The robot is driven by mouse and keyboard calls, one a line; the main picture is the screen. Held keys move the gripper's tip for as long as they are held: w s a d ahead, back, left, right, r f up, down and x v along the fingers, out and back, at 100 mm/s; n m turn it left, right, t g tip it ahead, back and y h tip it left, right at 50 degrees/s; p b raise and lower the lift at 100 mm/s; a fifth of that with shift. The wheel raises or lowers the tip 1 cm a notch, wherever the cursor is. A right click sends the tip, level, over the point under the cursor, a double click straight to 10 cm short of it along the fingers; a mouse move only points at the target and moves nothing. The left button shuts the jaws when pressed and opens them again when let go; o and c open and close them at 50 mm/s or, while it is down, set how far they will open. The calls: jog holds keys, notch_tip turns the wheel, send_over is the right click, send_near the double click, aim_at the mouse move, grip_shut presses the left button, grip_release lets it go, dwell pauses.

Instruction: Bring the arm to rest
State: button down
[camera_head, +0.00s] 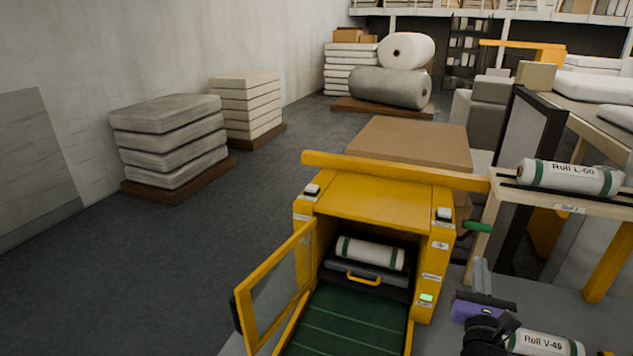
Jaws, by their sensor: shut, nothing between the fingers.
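My gripper (482,268) is at the lower right, right of the yellow machine. Its grey fingers are together, point away from me and hold nothing. The purple wrist part (478,309) and black arm links behind it are mine. A white roll with green bands labelled Roll V-49 (543,344) lies just right of my arm at the bottom edge, partly cut off. I cannot tell whether the arm touches it.
The yellow machine (385,200) has its glazed door (275,288) open to the left. A banded roll (370,253) lies inside above a green bed (340,325). Roll L-60 (570,178) lies on a wooden shelf (570,206).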

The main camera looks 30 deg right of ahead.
jog(key=s+a+f+n+t+y+b, duration=0.1)
jog(key=s+a+n+t+y, duration=0.2)
jog(key=a+n, duration=0.85)
jog(key=s+a+n+t+y+b, duration=0.15)
jog(key=s+a+n+y, duration=0.35)
jog(key=n, duration=1.2)
jog(key=s+a+f+n+g+y+b, duration=0.1)
jog(key=s+a+f+n+y, duration=0.2)
jog(key=s+a+n, duration=0.5)
jog(key=s+a+f+n+g+y+b, duration=0.1)
jog(key=s+a+f+n+y, duration=0.3)
jog(key=s+a+n, duration=0.5)
notch_tip(320, 180, down, 2)
jog(key=a+b, duration=0.1)
jog(key=a, duration=0.2)
jog(key=shift+s+f+g, duration=0.15)
jog(key=shift+s+g, duration=0.15)
jog(key=shift+g, duration=0.05)
jog(key=c, duration=2.2)
grip_release()
jog(key=shift+n, duration=0.25)
